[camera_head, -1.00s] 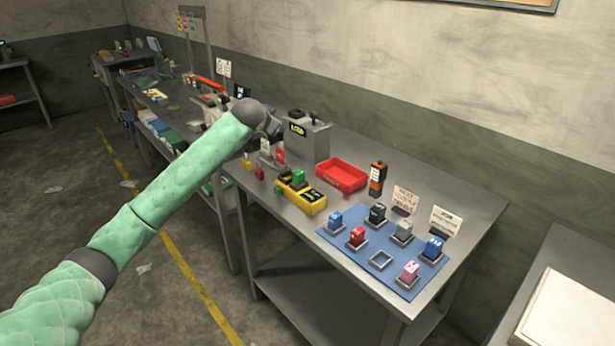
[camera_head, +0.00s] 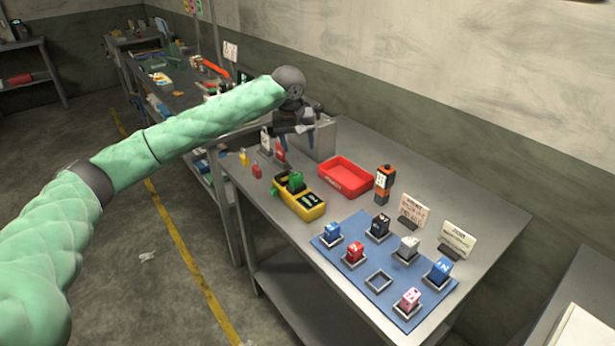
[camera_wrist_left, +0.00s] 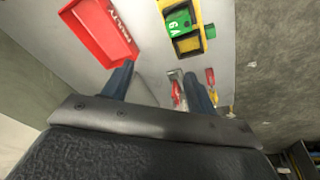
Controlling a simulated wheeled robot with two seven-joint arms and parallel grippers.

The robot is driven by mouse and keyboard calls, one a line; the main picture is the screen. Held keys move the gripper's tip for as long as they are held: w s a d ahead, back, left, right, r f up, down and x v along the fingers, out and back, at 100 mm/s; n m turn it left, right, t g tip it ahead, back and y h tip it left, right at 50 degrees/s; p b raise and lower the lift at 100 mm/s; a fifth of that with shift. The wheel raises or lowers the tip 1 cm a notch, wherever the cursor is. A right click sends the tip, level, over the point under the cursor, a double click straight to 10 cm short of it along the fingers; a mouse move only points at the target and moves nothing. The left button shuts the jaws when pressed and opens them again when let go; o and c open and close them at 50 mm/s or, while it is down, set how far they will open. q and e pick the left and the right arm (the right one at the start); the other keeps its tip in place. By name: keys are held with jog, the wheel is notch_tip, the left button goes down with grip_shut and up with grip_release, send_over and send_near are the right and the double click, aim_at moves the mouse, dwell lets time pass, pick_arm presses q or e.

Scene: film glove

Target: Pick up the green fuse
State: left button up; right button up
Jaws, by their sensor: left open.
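The green fuse (camera_head: 296,182) sits in the yellow tester box (camera_head: 312,207) on the metal table. In the left wrist view the green fuse (camera_wrist_left: 178,23) stands at the top, right of centre, in the yellow box. My left gripper (camera_head: 297,143) is above the table, behind the green fuse and apart from it. In the left wrist view its two fingers (camera_wrist_left: 160,88) are spread with nothing held between them. My right gripper is in neither view.
A red tray (camera_head: 345,177) is right of the yellow box. A blue mat (camera_head: 340,262) holds several fuses in sockets and one empty socket (camera_head: 378,280). An orange-black device (camera_head: 384,183) and two sign cards stand behind. Small red and yellow padlocks (camera_head: 257,170) lie left.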

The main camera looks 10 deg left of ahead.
aim_at(296, 174)
pick_arm(q)
jog(key=n, duration=0.1)
jog(key=s+n+g, duration=0.2)
jog(key=shift+d+f, duration=0.4)
jog(key=n, duration=0.1)
jog(key=s+n, duration=0.1)
jog(key=a, duration=0.1)
jog(key=shift+s+r+n+g+y, duration=0.25)
jog(key=shift+s+n+g+y, duration=0.05)
jog(key=shift+s+n+g, duration=0.1)
jog(key=shift+s+a+n, duration=0.1)
jog(key=shift+s+n, duration=0.05)
jog(key=shift+n, duration=0.25)
jog(key=shift+w+f+n, duration=0.3)
jog(key=shift+w+f, duration=0.05)
jog(key=shift+f, duration=0.25)
jog(key=f+p, duration=0.1)
jog(key=f, duration=0.1)
jog(key=f+p, duration=0.2)
jog(key=f, duration=0.1)
jog(key=shift+w+d+f, duration=0.25)
jog(key=shift+f, duration=0.65)
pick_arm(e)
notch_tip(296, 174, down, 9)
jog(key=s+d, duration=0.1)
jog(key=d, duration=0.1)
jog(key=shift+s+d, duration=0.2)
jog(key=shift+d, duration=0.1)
